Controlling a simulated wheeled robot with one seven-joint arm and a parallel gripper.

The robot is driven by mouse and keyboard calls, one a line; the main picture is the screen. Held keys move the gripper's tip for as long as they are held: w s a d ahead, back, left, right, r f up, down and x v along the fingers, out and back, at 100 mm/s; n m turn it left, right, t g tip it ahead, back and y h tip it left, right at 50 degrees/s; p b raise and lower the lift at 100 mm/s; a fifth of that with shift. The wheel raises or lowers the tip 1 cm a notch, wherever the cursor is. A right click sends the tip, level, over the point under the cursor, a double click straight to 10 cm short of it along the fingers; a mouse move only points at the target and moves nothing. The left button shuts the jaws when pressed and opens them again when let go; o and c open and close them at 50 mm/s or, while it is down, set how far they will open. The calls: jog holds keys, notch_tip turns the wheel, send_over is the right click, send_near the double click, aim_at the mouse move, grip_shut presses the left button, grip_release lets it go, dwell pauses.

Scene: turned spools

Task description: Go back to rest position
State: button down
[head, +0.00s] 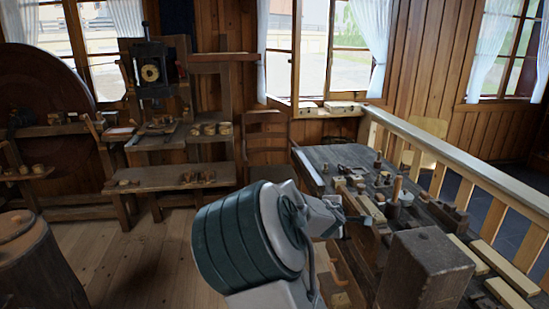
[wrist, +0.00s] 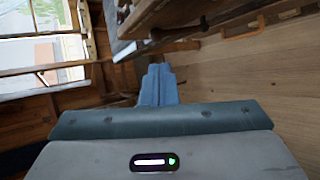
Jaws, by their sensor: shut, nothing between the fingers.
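My arm reaches in from the bottom of the head view, and my gripper (head: 362,219) is beside the left edge of the dark workbench (head: 338,154). In the wrist view my gripper (wrist: 158,72) has its blue-grey fingers together with nothing between them. Small turned wooden pieces, perhaps spools (head: 384,177), stand on the workbench beyond the gripper. My arm hides part of the bench's near left side. I cannot tell whether the gripper touches the bench.
A dark wooden block (head: 425,268) stands on the near part of the bench. A wooden railing (head: 460,167) runs along the right. A low bench (head: 170,178) with small wooden pieces stands at the back left. A tree stump (head: 38,265) is at the left. Floor (head: 130,262) between is clear.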

jog(key=s+f+m+g+y, duration=0.35)
jog(key=s+m, duration=0.45)
jog(key=s, duration=0.4)
jog(key=s+a+r+m+g, duration=0.1)
jog(key=s+a+r+m, duration=0.1)
jog(key=s, duration=0.5)
jog(key=s+a+r+m+g+y, duration=0.1)
jog(key=s+a, duration=0.3)
jog(key=s, duration=0.4)
jog(key=s+a+r+m+g+y, duration=0.1)
jog(key=s+a+r+m, duration=0.2)
jog(key=s, duration=0.5)
jog(key=shift+s+a+r+m, duration=0.2)
jog(key=shift+a+r+m, duration=0.15)
jog(key=shift+a+m, duration=0.1)
